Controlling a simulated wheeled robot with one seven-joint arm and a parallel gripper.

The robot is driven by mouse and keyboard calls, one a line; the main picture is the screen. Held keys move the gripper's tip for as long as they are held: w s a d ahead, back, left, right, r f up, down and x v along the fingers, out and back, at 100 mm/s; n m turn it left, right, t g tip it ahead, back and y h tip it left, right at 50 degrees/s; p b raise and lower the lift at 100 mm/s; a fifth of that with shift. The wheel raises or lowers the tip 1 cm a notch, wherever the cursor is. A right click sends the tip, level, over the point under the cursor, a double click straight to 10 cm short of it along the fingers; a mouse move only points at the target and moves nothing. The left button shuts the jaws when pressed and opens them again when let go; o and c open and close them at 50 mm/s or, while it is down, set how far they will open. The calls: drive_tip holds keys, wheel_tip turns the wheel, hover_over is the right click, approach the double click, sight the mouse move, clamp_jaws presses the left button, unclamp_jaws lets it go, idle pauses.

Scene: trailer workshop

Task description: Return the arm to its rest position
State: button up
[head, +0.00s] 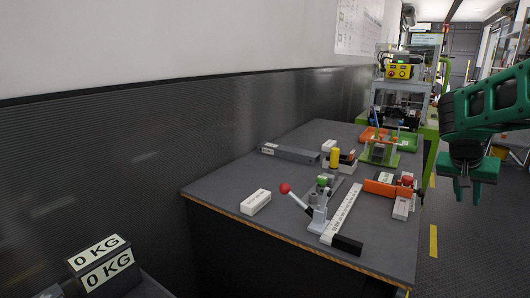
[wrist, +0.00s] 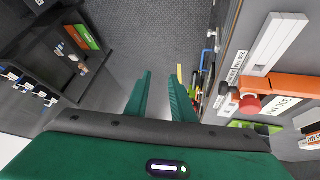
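My green arm comes in from the right edge in the head view. My gripper (head: 467,190) hangs fingers down beyond the right edge of the dark workbench (head: 235,195), over the floor. In the wrist view my gripper (wrist: 162,95) shows two green fingers spread apart with bare floor between them. It is open and holds nothing. It is apart from everything on the bench.
The bench holds a lever clamp with a red knob (head: 285,188), a white block (head: 256,202), a labelled ruler-like bar (head: 341,212) and an orange tool (head: 380,188). A shelf (wrist: 60,50) stands across the aisle. The floor (wrist: 165,35) below my gripper is clear.

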drive_tip(key=s+a+f+n+g+y, duration=0.1)
drive_tip(key=s+a, duration=0.4)
drive_tip(key=s, duration=0.5)
drive_tip(key=s+a+f+n+g+y, duration=0.1)
drive_tip(key=s+a+f+y, duration=0.2)
drive_tip(key=s, duration=0.7)
drive_tip(key=s+a+f+n+g+y, duration=0.1)
drive_tip(key=s+a+f+y, duration=0.1)
drive_tip(key=s+a+f, duration=0.2)
drive_tip(key=s+a, duration=0.3)
drive_tip(key=s, duration=0.3)
drive_tip(key=shift+a+y, duration=0.3)
drive_tip(key=shift+a, duration=0.05)
drive_tip(key=shift+f, duration=0.1)
drive_tip(key=shift+w+f, duration=0.25)
drive_tip(key=shift+w, duration=0.3)
